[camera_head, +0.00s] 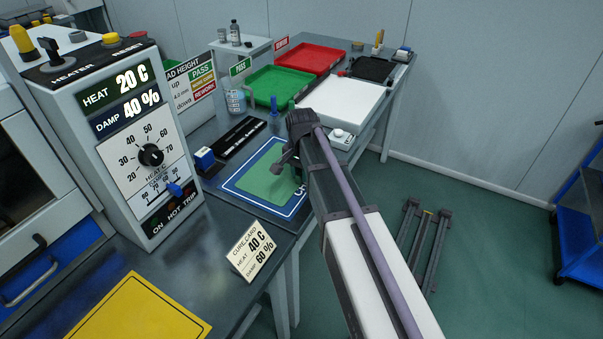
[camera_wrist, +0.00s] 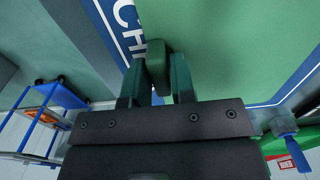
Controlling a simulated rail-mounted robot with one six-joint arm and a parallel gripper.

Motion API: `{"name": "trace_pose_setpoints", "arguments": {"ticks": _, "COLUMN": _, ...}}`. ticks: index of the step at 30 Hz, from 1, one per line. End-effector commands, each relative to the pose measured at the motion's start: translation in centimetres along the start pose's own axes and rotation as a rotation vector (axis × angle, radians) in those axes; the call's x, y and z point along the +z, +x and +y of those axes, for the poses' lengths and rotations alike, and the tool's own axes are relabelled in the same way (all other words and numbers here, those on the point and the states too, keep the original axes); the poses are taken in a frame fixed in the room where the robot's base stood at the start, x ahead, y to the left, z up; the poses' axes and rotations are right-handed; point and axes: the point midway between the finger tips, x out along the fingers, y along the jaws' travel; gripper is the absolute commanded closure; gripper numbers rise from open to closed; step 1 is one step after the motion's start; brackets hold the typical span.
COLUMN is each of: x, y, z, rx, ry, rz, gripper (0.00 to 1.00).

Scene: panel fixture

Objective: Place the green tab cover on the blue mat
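The green tab cover (camera_head: 268,181) is a flat green panel lying over the blue mat (camera_head: 233,186), inside its white border line. In the wrist view the cover (camera_wrist: 225,45) fills much of the picture, with the mat's blue edge and white lettering beside it. My gripper (camera_head: 281,165) is at the cover's right part in the head view. In the wrist view its two fingers (camera_wrist: 157,80) close on the sides of a dark green upright tab. I cannot tell whether the cover rests fully on the mat or is slightly above it. My arm hides the mat's right part.
A control box (camera_head: 120,130) stands at left. A cure card (camera_head: 252,250) and a yellow mat (camera_head: 140,310) are at the front. A black slotted block (camera_head: 238,137) is behind the mat. Green (camera_head: 278,87) and red (camera_head: 310,58) trays and a white board (camera_head: 345,100) lie farther back.

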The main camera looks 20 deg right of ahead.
Motion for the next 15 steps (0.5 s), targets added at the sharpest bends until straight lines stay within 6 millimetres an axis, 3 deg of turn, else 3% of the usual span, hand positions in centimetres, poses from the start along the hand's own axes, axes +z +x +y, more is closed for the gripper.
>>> {"name": "trace_pose_setpoints", "arguments": {"ticks": 6, "x": -0.01, "y": -0.04, "z": 0.00, "rx": 0.000, "ry": 0.000, "rz": 0.000, "gripper": 0.58}}
{"name": "trace_pose_setpoints", "arguments": {"ticks": 15, "x": 0.00, "y": -0.74, "z": 0.00, "rx": 0.000, "ry": 0.000, "rz": 0.000, "gripper": 0.58}}
